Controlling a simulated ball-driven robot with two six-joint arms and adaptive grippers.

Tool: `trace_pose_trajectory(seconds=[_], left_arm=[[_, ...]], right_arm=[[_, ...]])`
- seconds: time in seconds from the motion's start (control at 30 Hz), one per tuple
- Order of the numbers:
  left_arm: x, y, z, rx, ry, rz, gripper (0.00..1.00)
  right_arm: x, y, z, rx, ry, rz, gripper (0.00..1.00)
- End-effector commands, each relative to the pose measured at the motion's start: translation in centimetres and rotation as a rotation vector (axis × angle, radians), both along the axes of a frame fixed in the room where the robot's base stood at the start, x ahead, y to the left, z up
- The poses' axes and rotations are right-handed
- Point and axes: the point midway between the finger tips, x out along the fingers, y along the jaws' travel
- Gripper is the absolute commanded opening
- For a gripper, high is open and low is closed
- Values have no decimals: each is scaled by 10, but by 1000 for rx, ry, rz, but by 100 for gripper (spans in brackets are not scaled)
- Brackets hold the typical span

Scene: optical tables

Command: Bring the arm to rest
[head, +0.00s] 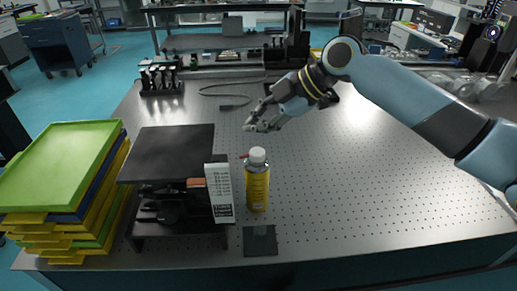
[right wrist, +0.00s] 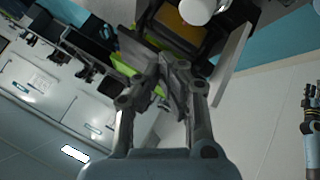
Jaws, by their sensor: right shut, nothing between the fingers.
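My right arm (head: 420,97) reaches in from the right over the optical table. Its right gripper (head: 255,125) is above the table, a little behind the yellow spray can. In the right wrist view the right gripper's fingers (right wrist: 170,80) are together with nothing between them. My left gripper does not show in the head view.
A yellow can (head: 257,187) with a white cap stands near the front edge beside a white box (head: 219,193) and a black stand (head: 170,150). Stacked trays (head: 60,165) are at the left. A dark square plate (head: 260,240) lies in front. The table's right side (head: 380,190) is clear.

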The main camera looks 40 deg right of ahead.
Motion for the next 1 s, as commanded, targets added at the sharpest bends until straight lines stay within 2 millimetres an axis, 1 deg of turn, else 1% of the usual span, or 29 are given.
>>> trace_pose_trajectory(seconds=[0.47,0.57,0.67,0.7,0.77,0.8,0.9,1.0], left_arm=[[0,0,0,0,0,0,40],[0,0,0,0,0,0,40],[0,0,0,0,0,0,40],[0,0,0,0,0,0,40],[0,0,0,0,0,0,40],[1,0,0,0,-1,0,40],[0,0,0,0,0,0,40],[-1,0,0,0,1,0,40]], right_arm=[[0,0,0,0,1,0,0],[-11,7,-8,6,35,-21,0],[-44,26,-27,21,141,-107,0],[-62,34,-36,27,197,-168,0],[-90,43,-46,35,278,-278,0],[-108,47,-50,41,325,-357,0],[-143,51,-55,54,409,-542,0],[-171,50,-54,70,464,-711,0]])
